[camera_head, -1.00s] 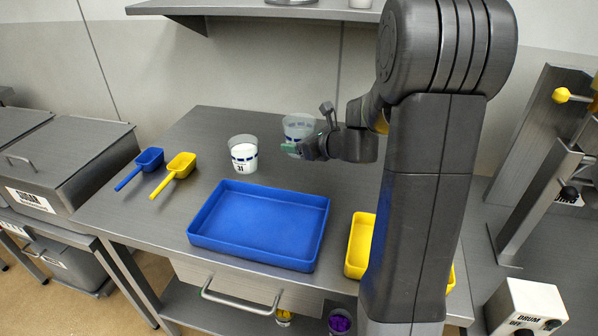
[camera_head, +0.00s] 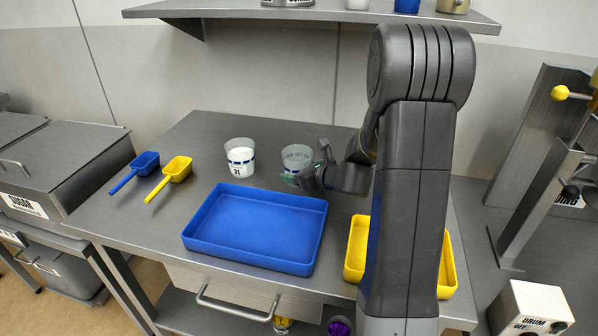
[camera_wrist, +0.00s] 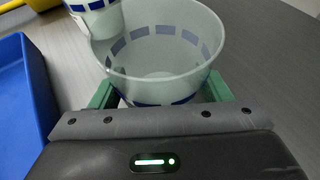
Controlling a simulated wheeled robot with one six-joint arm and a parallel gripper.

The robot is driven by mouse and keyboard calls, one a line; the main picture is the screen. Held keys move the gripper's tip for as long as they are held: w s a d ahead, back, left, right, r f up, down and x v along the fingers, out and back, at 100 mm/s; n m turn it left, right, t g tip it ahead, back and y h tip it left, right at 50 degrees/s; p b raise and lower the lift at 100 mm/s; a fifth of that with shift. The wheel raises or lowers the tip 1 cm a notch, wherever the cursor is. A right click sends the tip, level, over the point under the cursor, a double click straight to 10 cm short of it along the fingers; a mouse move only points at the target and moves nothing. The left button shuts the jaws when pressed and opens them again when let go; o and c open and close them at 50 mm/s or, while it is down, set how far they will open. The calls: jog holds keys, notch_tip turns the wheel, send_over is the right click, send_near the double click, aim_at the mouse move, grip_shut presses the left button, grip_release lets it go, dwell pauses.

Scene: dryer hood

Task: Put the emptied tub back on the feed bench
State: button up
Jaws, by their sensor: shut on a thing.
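The emptied tub (camera_head: 297,158) is a clear, frosted cup with a dark blue band, upright at the back of the steel feed bench (camera_head: 215,135). In the wrist view the tub (camera_wrist: 160,50) looks empty, with its bottom visible. My gripper (camera_head: 303,180) is shut on the tub, and its green fingers sit on either side of it in the wrist view. I cannot tell whether the tub's base touches the bench. A second tub (camera_head: 240,158) with white contents and a label stands to its left.
A blue tray (camera_head: 255,232) lies in front of the tubs, with a yellow tray (camera_head: 355,250) to its right, partly behind my arm. Blue (camera_head: 146,162) and yellow scoops (camera_head: 177,168) lie at left. A shelf (camera_head: 230,10) overhangs the back. A drum switch box (camera_head: 530,310) stands at right.

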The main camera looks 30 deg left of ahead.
jog(key=o, duration=1.2)
jog(key=shift+c, duration=0.2)
jog(key=shift+r+p, duration=0.2)
jog(key=shift+p, duration=0.15)
jog(key=v, duration=1.2)
